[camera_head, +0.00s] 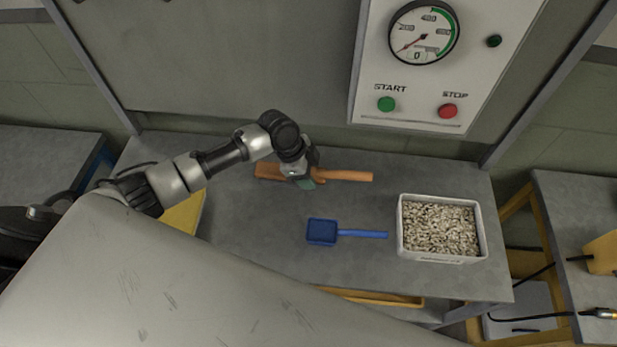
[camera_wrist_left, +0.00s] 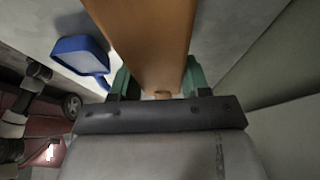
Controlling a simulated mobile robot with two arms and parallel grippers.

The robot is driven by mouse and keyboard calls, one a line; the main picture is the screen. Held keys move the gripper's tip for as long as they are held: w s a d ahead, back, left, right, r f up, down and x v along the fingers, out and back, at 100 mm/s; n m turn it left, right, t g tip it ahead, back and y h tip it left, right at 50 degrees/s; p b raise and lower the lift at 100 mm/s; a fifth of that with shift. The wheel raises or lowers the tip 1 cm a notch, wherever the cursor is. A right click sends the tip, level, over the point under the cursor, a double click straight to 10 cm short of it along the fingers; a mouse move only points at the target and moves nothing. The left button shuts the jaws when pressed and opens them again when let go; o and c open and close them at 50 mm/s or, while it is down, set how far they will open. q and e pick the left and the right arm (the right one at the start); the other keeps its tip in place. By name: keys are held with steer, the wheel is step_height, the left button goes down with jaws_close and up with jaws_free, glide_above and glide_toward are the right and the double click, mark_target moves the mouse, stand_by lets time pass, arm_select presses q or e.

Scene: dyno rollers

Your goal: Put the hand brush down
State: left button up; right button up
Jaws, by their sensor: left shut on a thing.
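The hand brush (camera_head: 345,175) has an orange-brown wooden body and lies lengthwise left to right near the back of the grey bench. My left gripper (camera_head: 304,182) comes down over the brush's middle and is shut on it. In the left wrist view the wooden part of the brush (camera_wrist_left: 148,40) runs between the two green fingertips of the left gripper (camera_wrist_left: 158,82). Whether the brush touches the bench top or hangs just above it, I cannot tell. The right gripper is not in view.
A blue scoop (camera_head: 322,232) lies on the bench (camera_head: 260,225) in front of the brush. A white bin (camera_head: 402,240) full of pale pellets stands at the right. A panel (camera_head: 430,75) with a gauge and start and stop buttons rises behind. Bare bench lies left of the scoop.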

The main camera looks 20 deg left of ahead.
arm_select(q)
step_height(320, 180, down, 3)
steer(key=shift+f+p, duration=0.2)
steer(key=shift+p, duration=0.2)
steer(key=shift+f, duration=0.1)
steer(key=shift+f, duration=0.1)
steer(key=shift+f, duration=0.15)
steer(key=o, duration=0.8)
steer(key=shift+o, duration=0.2)
